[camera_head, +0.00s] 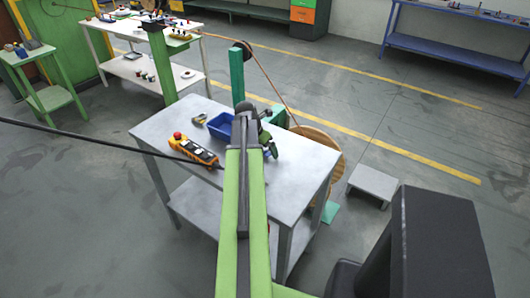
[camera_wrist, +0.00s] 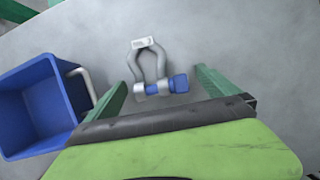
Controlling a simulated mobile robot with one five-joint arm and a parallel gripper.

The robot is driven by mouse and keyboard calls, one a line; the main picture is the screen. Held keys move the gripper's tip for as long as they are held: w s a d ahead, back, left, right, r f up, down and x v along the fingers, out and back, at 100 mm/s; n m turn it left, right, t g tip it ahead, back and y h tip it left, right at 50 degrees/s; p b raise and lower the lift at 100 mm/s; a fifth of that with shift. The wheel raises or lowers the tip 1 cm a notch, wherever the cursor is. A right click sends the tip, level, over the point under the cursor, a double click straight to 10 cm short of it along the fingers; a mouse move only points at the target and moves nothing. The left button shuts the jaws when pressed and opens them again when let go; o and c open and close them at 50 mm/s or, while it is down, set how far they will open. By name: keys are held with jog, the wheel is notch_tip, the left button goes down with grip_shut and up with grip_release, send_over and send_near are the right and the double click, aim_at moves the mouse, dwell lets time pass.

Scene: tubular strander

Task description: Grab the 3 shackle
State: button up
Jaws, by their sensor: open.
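A grey metal shackle (camera_wrist: 160,62) with a blue pin and a pale tag at its top lies on the grey table top, near the middle of the wrist view. My gripper (camera_wrist: 161,78) is open, with its green fingers to the left and right of the shackle's pin end. Nothing is held. In the head view my gripper (camera_head: 268,142) is over the table, and my arm hides the shackle. No clear "3" is readable on it.
A blue bin (camera_wrist: 48,107) stands close to the left finger, with a pale curved rod beside its rim; the bin also shows in the head view (camera_head: 221,125). An orange control pendant (camera_head: 193,150) lies on the grey table (camera_head: 290,185). A wooden reel (camera_head: 330,148) stands behind.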

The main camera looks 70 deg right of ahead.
jog(key=c, duration=2.1)
jog(key=shift+r, duration=0.1)
jog(key=shift+r+p, duration=0.55)
jog(key=shift+p, duration=0.05)
notch_tip(320, 180, up, 4)
jog(key=p, duration=0.3)
jog(key=shift+f+p, duration=0.2)
jog(key=shift+p, duration=0.1)
jog(key=s+a+r+p, duration=0.1)
jog(key=s+r+p, duration=0.1)
jog(key=s, duration=0.1)
jog(key=s+a+r+p, duration=0.1)
jog(key=s+r+p, duration=0.1)
jog(key=s, duration=0.2)
jog(key=s+a+r+p, duration=0.1)
jog(key=s+r+p, duration=0.1)
jog(key=s, duration=0.2)
jog(key=shift+s+a+r, duration=0.1)
jog(key=shift+a, duration=0.05)
